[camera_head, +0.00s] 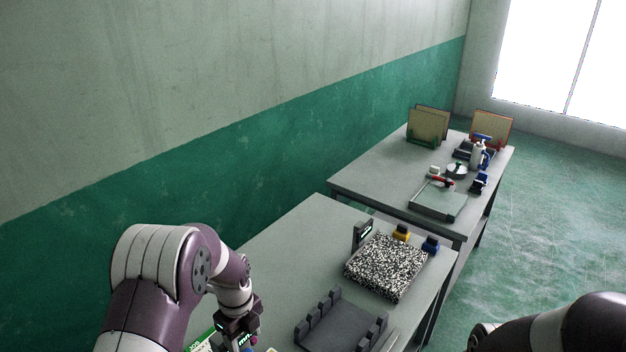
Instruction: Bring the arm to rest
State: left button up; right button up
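My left arm comes in from the left, bent at the elbow, with its forearm pointing down. Its gripper (243,338) is at the bottom edge of the view, over the near side of the near table (290,255). The fingers are small and partly cut off, so I cannot tell whether they are open or shut. A green and white item (200,341) lies beside the gripper, partly hidden by the arm. My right arm shows only as a dark and white link in the lower right corner; its gripper is out of view.
On the near table are a grey slotted rack (345,335), a black-and-white speckled block (386,267), a small dark display (363,233), and yellow and blue items. The far table (375,172) holds a flat tray, a spray bottle and upright panels. A wall runs along the left.

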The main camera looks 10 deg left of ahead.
pick_arm(q)
jog(key=s+d+f+n+t+b, duration=0.1)
jog(key=s+n+b, duration=1)
jog(key=n, duration=1.2)
jog(key=s+d+f, duration=0.1)
jog(key=s+d, duration=0.1)
jog(key=s, duration=0.2)
jog(key=shift+s+d+f+n+b, duration=0.15)
jog(key=shift+d+f+n+b, duration=0.05)
jog(key=shift+n+b, duration=0.15)
